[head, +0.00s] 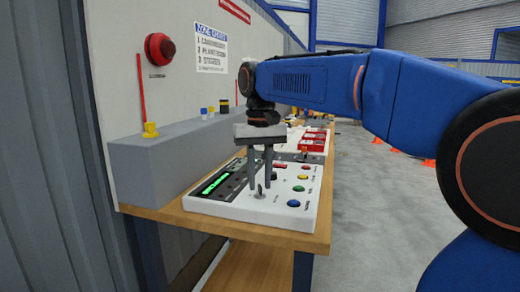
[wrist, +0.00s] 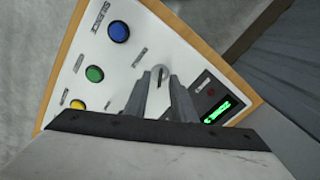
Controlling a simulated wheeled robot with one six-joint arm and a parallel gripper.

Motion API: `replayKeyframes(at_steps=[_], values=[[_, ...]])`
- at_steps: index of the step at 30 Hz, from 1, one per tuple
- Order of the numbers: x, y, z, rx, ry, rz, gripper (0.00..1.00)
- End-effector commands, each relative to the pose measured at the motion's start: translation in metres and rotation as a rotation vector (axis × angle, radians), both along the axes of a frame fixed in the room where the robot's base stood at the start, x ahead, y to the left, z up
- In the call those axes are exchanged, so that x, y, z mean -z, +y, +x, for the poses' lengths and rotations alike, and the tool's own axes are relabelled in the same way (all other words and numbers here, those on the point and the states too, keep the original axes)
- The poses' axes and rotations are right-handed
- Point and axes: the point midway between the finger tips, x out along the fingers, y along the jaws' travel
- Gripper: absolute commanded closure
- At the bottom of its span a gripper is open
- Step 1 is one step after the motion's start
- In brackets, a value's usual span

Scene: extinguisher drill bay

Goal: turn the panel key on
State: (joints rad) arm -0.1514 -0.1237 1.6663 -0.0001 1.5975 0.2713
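The white control panel (head: 290,219) lies on the wooden bench, with a lit green display (head: 215,184) at its left and coloured buttons at its right. The small grey panel key (head: 261,190) stands up from its round lock near the panel's front. My gripper (head: 260,186) points down over it with two grey fingers apart, one on each side of the key. In the wrist view the key (wrist: 160,72) shows between the fingertips (wrist: 161,77), with a gap on both sides. I cannot tell whether the tips reach down past the key's top.
A blue button (wrist: 119,32) and a green button (wrist: 95,74) sit beside the key. A grey ledge (head: 165,168) runs along the wall at the left. Red items (head: 314,139) lie farther back on the bench. The floor at the right is open, with orange cones beyond.

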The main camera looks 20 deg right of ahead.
Motion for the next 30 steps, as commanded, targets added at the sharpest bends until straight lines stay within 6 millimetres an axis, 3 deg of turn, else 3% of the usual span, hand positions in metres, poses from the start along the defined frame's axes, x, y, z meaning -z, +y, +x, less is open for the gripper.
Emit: replayKeyframes(at_steps=[21, 30], values=[[-0.134, 0.000, 0.001, 0.000, -0.002, 0.000, 0.77], [-0.162, 0.000, 0.000, 0.000, -0.001, 0.000, 0.77]])
